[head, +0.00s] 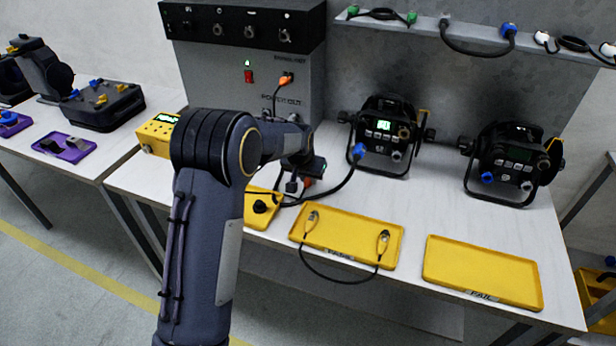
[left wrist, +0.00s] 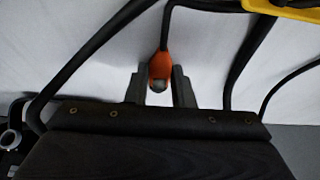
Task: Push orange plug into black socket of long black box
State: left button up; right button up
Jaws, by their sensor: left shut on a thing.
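My left gripper (head: 299,184) is low over the white bench in the head view, partly hidden by my own arm. In the left wrist view its two dark fingers (left wrist: 159,88) are shut on an orange plug (left wrist: 159,66), with a black cable rising from it. The plug shows as a small orange spot (head: 308,182) in the head view. A long black box (head: 240,24) with several round sockets runs along the top of a grey cabinet, well above and apart from the gripper. My right gripper is not in view.
Another orange plug (head: 286,79) sits in the grey cabinet (head: 262,62). Yellow trays (head: 345,232) (head: 482,271) lie at the front; the right one is empty. Black cables loop near the gripper.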

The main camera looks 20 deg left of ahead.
aim_at(308, 180)
pick_arm(q)
grip_shut()
jog(key=shift+r+p, duration=1.7)
jog(key=shift+r, duration=0.8)
